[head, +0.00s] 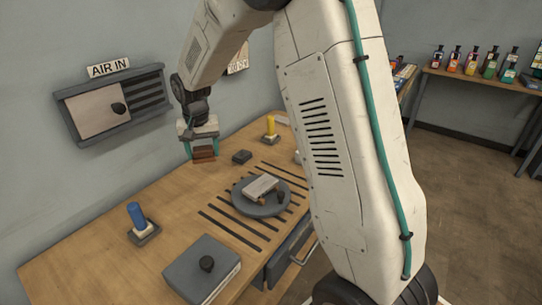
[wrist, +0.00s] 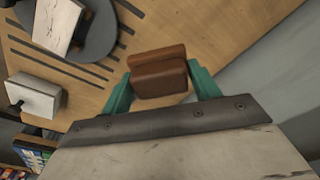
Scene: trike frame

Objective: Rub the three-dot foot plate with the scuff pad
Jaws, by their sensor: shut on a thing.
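My gripper (head: 203,150) is shut on a reddish-brown block, which looks like the scuff pad (head: 204,155), above the far part of the bench. In the wrist view the brown pad (wrist: 159,75) sits between the two teal fingers of the gripper (wrist: 160,88). I cannot make out dots on any plate, so I cannot tell which thing is the three-dot foot plate. A pale rectangular plate (head: 260,187) lies on a round grey disc (head: 243,207), right of and nearer than my gripper. The plate (wrist: 57,22) and disc (wrist: 98,40) also show in the wrist view.
On the wooden bench (head: 120,268) stand a blue post (head: 136,215), a yellow post (head: 270,125), a small dark block (head: 242,157) and a grey box with a knob (head: 200,270). Dark slots surround the disc. A wall panel (head: 112,105) hangs behind. Bare wood lies left of the disc.

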